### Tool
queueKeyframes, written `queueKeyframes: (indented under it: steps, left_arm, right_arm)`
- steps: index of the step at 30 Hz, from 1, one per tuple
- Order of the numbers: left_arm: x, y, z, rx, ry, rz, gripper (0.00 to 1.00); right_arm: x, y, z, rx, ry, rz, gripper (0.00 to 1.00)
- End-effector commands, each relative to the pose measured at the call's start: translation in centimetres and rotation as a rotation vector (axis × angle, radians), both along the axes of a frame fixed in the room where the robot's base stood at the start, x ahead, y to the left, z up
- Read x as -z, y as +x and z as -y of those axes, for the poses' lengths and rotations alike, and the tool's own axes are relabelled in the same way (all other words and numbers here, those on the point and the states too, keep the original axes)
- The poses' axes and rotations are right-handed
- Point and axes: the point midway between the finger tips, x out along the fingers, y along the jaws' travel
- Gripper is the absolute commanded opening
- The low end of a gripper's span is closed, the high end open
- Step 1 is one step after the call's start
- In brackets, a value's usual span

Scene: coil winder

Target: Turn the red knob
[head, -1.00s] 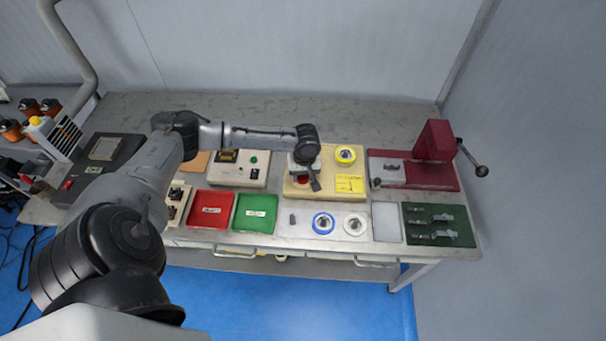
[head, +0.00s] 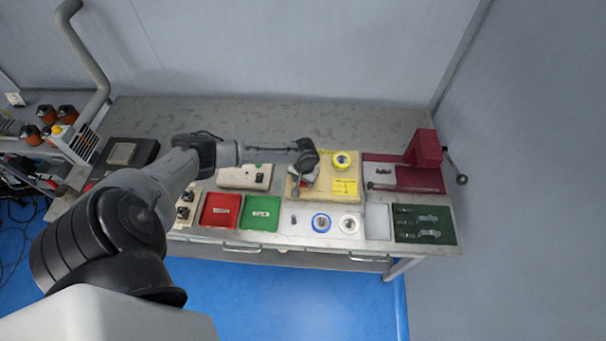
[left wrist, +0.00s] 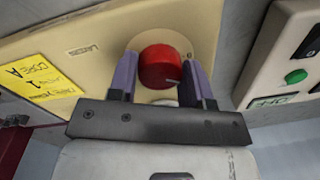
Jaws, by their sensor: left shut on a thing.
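The red knob (left wrist: 160,68) is on the cream panel (left wrist: 95,45) and shows large in the left wrist view, with a pale line mark near its lower right. My left gripper (left wrist: 160,75) has one finger on each side of the knob and is shut on it. In the head view the left gripper (head: 299,184) is over the left part of the cream panel (head: 322,193), and the knob is mostly hidden by it. My right gripper is not in view.
A box with a green button (left wrist: 295,76) stands close by. Red (head: 204,218) and green (head: 246,220) trays lie in front. A maroon press (head: 424,150) with a lever stands right.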

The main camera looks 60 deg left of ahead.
Motion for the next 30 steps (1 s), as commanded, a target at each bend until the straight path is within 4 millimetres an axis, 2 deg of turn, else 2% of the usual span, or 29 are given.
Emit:
queueKeyframes:
  steps: [3,15,30]
  left_arm:
    - [-0.3,-0.1,0.0,0.100,0.000,-0.002,0.22]
    - [-0.1,0.0,0.0,0.366,0.000,0.000,0.22]
    - [0.0,0.0,-0.1,0.465,0.000,0.002,0.22]
  right_arm:
    - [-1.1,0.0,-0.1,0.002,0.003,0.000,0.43]
    - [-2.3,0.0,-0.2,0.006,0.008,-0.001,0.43]
    - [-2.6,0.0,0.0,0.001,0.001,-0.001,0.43]
